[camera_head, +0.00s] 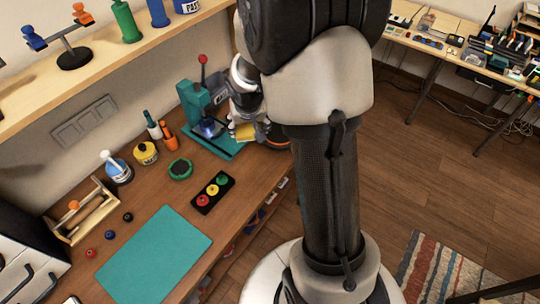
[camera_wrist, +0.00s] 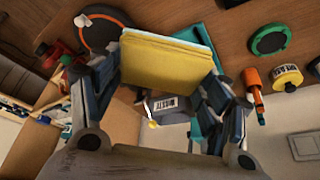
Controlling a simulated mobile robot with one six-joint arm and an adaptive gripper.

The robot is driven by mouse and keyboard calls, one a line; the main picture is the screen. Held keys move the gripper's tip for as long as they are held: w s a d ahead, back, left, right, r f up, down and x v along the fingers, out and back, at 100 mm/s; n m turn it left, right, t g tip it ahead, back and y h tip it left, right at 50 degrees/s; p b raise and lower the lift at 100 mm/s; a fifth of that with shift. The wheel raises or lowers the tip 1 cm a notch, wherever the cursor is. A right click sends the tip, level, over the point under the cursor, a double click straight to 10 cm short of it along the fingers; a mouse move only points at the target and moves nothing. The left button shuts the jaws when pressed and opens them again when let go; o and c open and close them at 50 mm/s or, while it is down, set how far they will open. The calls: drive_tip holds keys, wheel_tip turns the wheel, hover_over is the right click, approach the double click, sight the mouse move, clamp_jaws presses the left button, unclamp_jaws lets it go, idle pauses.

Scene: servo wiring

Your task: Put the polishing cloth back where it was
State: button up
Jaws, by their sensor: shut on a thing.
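The polishing cloth (camera_wrist: 165,62) is a folded yellow piece with a pale front edge, held between the two fingers of my gripper (camera_wrist: 160,85) in the wrist view. My gripper is shut on it. In the head view the yellow cloth (camera_head: 245,131) shows small beside my gripper (camera_head: 243,118), over the bench next to the teal press (camera_head: 203,105). My arm hides part of the bench there. I cannot tell whether the cloth touches the bench.
A dark disc with an orange rim (camera_wrist: 100,28) lies near the cloth. A green round pad (camera_head: 180,168), a yellow pot (camera_head: 146,152) and a black tray with coloured discs (camera_head: 213,192) stand on the bench (camera_head: 228,222). A teal mat (camera_head: 155,255) lies in front. A shelf (camera_head: 110,75) runs above.

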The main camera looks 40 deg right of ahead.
drive_tip(key=b, duration=0.9)
hover_over(253, 166)
drive_tip(key=s, duration=0.2)
drive_tip(key=f, duration=1.4)
drive_tip(key=shift+w+a+f, duration=0.25)
drive_tip(key=shift+a+f, duration=0.15)
drive_tip(key=shift+f+b, duration=2.35)
drive_tip(key=shift+f, duration=0.2)
drive_tip(key=shift+f, duration=0.15)
drive_tip(key=o, duration=1.2)
